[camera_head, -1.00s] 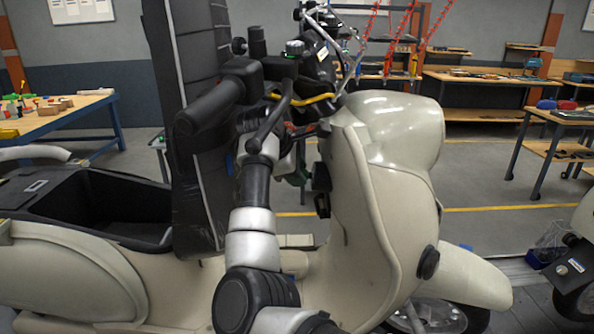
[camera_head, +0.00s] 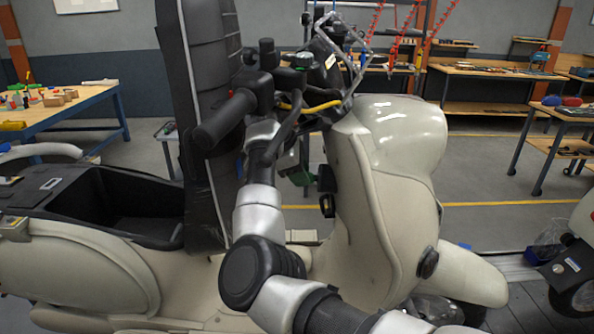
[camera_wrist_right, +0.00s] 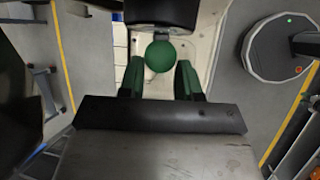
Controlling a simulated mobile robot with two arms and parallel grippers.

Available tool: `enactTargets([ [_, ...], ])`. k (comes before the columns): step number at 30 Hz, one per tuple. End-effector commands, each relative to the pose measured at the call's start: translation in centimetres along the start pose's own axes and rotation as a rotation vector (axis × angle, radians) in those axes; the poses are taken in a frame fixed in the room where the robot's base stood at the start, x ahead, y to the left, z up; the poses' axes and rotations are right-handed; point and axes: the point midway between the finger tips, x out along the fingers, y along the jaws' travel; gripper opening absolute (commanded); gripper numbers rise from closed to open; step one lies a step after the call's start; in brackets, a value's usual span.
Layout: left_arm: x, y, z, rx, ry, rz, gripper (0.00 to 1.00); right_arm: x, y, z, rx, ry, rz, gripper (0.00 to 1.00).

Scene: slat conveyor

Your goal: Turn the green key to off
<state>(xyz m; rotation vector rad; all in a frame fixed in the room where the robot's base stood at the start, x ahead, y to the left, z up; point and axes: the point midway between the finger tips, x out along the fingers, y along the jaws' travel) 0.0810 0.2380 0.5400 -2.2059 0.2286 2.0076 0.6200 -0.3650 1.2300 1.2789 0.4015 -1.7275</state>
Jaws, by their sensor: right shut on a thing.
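The green key shows in the right wrist view as a round green head (camera_wrist_right: 160,55) below a black part (camera_wrist_right: 160,14). My right gripper (camera_wrist_right: 160,72) has dark green fingers, one on each side of the key head, and is shut on it. In the head view this gripper (camera_head: 304,174) is small and partly hidden by my right arm, at the inner side of the cream scooter's front shield (camera_head: 362,190). The key cannot be made out there, and its turn angle is unclear. My left gripper is not in view.
The scooter's handlebar (camera_head: 222,118) and tall black seat back (camera_head: 205,80) stand close around my right arm. An open black storage bin (camera_head: 130,205) lies at left. Workbenches (camera_head: 60,112) stand behind.

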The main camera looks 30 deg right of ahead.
Motion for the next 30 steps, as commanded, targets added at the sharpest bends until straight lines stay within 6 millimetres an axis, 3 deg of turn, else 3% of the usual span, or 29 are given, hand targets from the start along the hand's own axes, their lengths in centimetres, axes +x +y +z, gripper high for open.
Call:
enactTargets([
  [1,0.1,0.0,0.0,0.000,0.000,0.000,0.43,0.7,-0.2,0.1,-0.004,0.004,-0.017,0.17],
  [7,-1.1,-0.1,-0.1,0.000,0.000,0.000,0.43,0.5,0.0,0.2,-0.030,0.004,-0.060,0.18],
  [21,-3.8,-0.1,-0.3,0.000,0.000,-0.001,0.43,0.1,0.6,0.3,-0.129,0.005,-0.208,0.71],
  [29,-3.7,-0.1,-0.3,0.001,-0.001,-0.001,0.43,0.0,0.7,0.4,-0.129,-0.001,-0.204,0.70],
  [30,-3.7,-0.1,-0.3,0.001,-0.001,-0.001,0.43,0.0,0.7,0.4,-0.129,-0.002,-0.204,0.91],
])
